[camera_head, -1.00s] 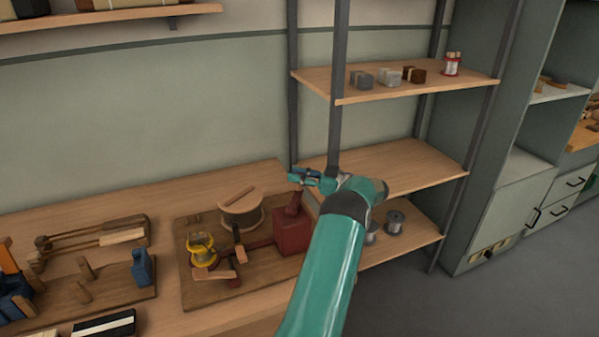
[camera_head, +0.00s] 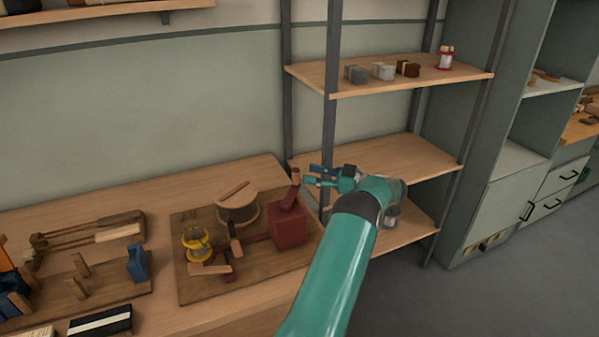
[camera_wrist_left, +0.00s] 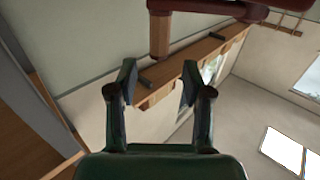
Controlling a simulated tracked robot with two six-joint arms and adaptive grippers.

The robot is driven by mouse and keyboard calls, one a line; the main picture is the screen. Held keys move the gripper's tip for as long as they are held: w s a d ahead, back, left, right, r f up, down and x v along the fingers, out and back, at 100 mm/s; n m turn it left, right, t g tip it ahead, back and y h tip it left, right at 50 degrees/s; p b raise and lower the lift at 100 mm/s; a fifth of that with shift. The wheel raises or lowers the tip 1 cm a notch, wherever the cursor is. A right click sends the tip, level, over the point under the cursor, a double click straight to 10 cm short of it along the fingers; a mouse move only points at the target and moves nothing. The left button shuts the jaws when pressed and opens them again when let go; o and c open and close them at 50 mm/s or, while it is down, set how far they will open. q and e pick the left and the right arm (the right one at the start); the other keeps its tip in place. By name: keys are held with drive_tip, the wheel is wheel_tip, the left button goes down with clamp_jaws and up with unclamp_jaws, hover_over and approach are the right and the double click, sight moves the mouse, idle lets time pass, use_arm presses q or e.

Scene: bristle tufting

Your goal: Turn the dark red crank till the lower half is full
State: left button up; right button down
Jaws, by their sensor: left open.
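The dark red crank (camera_head: 290,194) stands up from a dark red box (camera_head: 288,228) on a wooden board, with a wooden handle (camera_head: 296,177) at its top. My left gripper (camera_head: 308,176) is open, just right of the handle; the head view does not clearly show a gap. In the left wrist view the dark red crank arm (camera_wrist_left: 205,7) crosses the top, and its handle (camera_wrist_left: 160,36) hangs ahead of my open left gripper (camera_wrist_left: 158,80), not between the fingertips. A yellow-wound spool (camera_head: 197,244) sits left of the box; its fill is too small to judge. My right gripper is not in view.
A shelf rack (camera_head: 400,165) is close behind and right of my gripper. A blue block (camera_head: 137,264) and wooden tools lie to the left.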

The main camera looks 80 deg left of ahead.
use_arm(q)
drive_tip(key=v, duration=0.6)
drive_tip(key=shift+w+d, duration=0.1)
drive_tip(key=shift+w, duration=0.05)
